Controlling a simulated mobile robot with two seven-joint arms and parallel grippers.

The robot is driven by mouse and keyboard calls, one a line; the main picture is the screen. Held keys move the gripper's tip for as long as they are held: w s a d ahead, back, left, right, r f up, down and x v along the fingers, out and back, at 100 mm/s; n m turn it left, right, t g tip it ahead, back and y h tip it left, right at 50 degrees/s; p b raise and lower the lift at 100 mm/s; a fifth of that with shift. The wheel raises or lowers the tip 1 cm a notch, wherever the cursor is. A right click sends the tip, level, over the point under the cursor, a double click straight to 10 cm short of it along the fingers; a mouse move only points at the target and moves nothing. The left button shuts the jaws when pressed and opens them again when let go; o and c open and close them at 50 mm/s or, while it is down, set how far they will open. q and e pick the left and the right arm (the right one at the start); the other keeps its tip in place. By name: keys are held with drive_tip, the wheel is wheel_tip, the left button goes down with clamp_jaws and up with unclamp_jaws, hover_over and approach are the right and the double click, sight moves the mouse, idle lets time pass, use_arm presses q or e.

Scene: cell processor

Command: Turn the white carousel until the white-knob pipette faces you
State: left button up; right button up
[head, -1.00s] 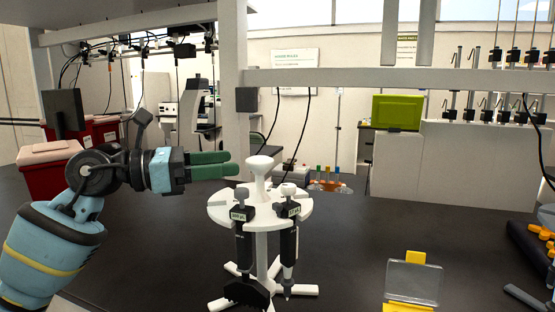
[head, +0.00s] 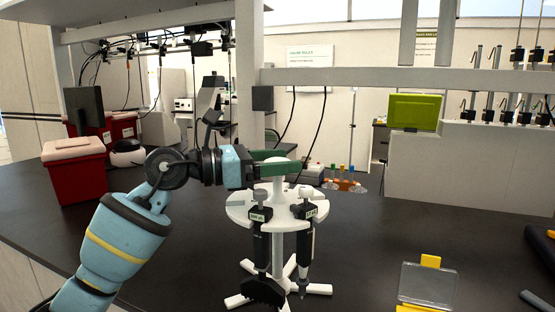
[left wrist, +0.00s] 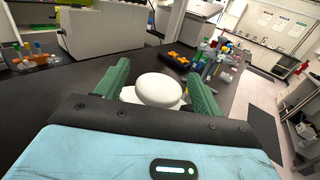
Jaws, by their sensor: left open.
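The white carousel (head: 236,212) stands on the dark bench, with a round top, a central knob and splayed feet. Two dark pipettes hang on its near side. The left pipette (head: 262,245) has a grey knob and a wide multi-tip lower end. The right pipette (head: 305,240) has a whiter knob and a single tip. In the left wrist view the round white knob (left wrist: 160,89) sits between the two fingers, with gaps visible. My right gripper is not in view.
A clear box on a yellow stand (head: 428,284) is at the front right. A rack of coloured tubes (head: 345,184) stands behind the carousel. A red bin (head: 75,178) is at the far left. Bench between carousel and stand is clear.

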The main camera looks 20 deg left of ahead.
use_arm(q)
drive_tip(key=c, duration=1.4)
drive_tip(key=shift+o, duration=0.2)
